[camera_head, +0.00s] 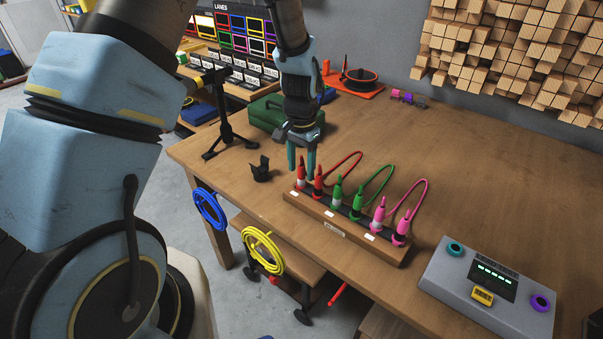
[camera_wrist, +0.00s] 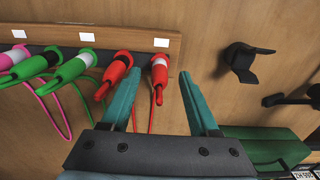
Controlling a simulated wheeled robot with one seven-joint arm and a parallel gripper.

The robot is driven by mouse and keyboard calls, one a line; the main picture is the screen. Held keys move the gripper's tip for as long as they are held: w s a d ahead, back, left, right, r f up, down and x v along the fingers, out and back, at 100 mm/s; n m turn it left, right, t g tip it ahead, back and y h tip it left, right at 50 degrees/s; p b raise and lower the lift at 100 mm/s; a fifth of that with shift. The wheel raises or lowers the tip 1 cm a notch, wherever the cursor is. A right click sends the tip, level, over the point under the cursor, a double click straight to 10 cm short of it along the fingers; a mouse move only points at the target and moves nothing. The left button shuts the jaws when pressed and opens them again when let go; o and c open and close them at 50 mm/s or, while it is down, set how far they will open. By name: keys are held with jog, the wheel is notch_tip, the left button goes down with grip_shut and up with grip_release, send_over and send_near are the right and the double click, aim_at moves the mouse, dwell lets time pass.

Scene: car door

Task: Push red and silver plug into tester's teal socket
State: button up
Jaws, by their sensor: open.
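The red and silver plug (camera_head: 301,173) stands upright at the left end of a wooden rack, joined by a red cord to an all-red plug (camera_head: 318,182) beside it. In the wrist view the red and silver plug (camera_wrist: 159,72) shows between my open fingertips, with its pale band visible. My gripper (camera_head: 301,172) points down at that end of the rack, teal fingers apart and holding nothing; it also fills the lower wrist view (camera_wrist: 160,76). I cannot tell whether the fingers are level with the plug. The grey tester (camera_head: 440,280) lies at the lower right, with its teal socket (camera_head: 455,248) at top left.
The rack (camera_head: 345,232) also holds green plugs (camera_head: 357,205) and pink plugs (camera_head: 379,213). A black holder (camera_head: 261,170) and a black stand (camera_head: 222,125) are left of the gripper. A green case (camera_head: 268,113) is behind. The tester has a purple socket (camera_head: 540,302). The table's right-hand middle is clear.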

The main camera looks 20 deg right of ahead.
jog(key=shift+f, duration=1.2)
grip_shut()
